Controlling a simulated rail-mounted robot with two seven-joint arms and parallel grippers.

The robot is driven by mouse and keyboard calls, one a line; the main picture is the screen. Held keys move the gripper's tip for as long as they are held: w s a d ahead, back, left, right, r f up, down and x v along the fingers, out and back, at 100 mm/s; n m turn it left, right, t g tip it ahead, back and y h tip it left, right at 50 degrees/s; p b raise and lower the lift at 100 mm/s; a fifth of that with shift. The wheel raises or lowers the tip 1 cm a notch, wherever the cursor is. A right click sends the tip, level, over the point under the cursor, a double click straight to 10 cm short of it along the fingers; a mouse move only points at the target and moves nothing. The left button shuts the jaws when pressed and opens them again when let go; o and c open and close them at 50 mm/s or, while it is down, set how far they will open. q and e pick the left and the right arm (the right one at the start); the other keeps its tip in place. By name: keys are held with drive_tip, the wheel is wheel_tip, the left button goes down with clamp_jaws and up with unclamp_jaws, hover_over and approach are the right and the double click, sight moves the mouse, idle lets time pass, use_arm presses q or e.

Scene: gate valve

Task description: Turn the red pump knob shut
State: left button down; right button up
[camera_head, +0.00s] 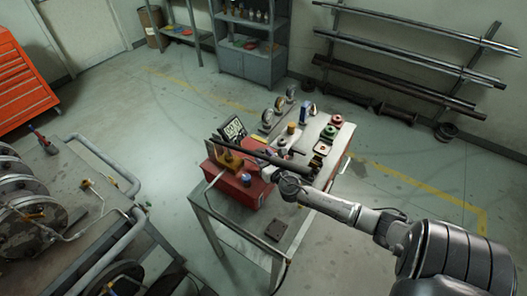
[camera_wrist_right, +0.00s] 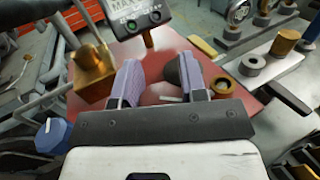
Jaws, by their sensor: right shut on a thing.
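The red pump (camera_head: 252,192) sits on the metal cart, and its red top also fills the middle of the right wrist view (camera_wrist_right: 150,45). My right gripper (camera_head: 270,163) reaches over the pump from the right. In the right wrist view its two purple-padded fingers (camera_wrist_right: 160,72) stand apart around a small dark knob (camera_wrist_right: 172,71) on the pump top. The knob is mostly hidden by the right-hand finger. A small grey lever (camera_wrist_right: 170,98) shows between the fingers. My left gripper is not in view.
A brass block (camera_wrist_right: 94,70) and a digital gauge (camera_head: 233,129) stand close beside the gripper. A blue knob (camera_wrist_right: 52,135) is at lower left of the wrist view. A long dark bar (camera_head: 237,147) crosses above the pump. Several small parts crowd the cart's far side.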

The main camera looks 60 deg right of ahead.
drive_tip(key=shift+m+h+p, duration=0.35)
drive_tip(key=shift+m+h, duration=0.05)
drive_tip(key=shift+g, duration=0.3)
drive_tip(key=o, duration=0.9)
drive_tip(key=shift+d, duration=0.1)
drive_tip(key=shift+o, duration=0.2)
